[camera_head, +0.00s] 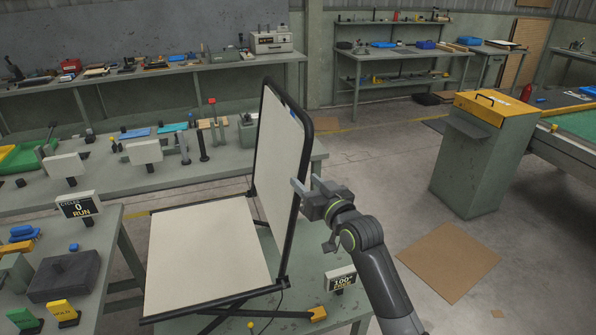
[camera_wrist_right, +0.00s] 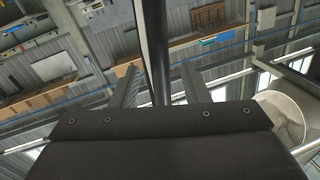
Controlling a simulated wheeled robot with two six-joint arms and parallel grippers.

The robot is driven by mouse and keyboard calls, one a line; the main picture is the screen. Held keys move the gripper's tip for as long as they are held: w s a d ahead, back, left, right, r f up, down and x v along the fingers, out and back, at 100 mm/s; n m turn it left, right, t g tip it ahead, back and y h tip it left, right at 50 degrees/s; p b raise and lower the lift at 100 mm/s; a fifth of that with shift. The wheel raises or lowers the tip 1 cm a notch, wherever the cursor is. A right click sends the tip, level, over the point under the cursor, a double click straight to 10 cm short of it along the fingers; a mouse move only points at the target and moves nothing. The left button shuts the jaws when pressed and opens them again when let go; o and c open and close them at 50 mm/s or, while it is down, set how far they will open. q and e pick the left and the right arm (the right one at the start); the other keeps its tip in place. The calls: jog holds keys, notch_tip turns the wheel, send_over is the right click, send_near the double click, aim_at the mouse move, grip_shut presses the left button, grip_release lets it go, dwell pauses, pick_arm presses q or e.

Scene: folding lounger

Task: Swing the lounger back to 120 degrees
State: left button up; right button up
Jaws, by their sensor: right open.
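The lounger has a pale flat seat panel (camera_head: 208,255) and a pale backrest (camera_head: 277,150) in a black frame, raised a little past upright. A small sign (camera_head: 340,279) beside it seems to read about 100°. My right gripper (camera_head: 305,186) is at the backrest's right side edge, about mid-height. In the right wrist view, a dark bar (camera_wrist_right: 153,40), apparently the backrest's frame, runs between the open fingers (camera_wrist_right: 160,80). I cannot tell whether they touch it. My left gripper is not in view.
A bench (camera_head: 105,188) with tools stands behind the lounger, and another bench (camera_head: 90,300) with a RUN sign (camera_head: 77,206) is at the left. A green cabinet (camera_head: 468,155) with a yellow top stands right.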

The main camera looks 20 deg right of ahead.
jog(key=shift+p+x, duration=0.3)
jog(key=shift+x, duration=2.1)
grip_shut()
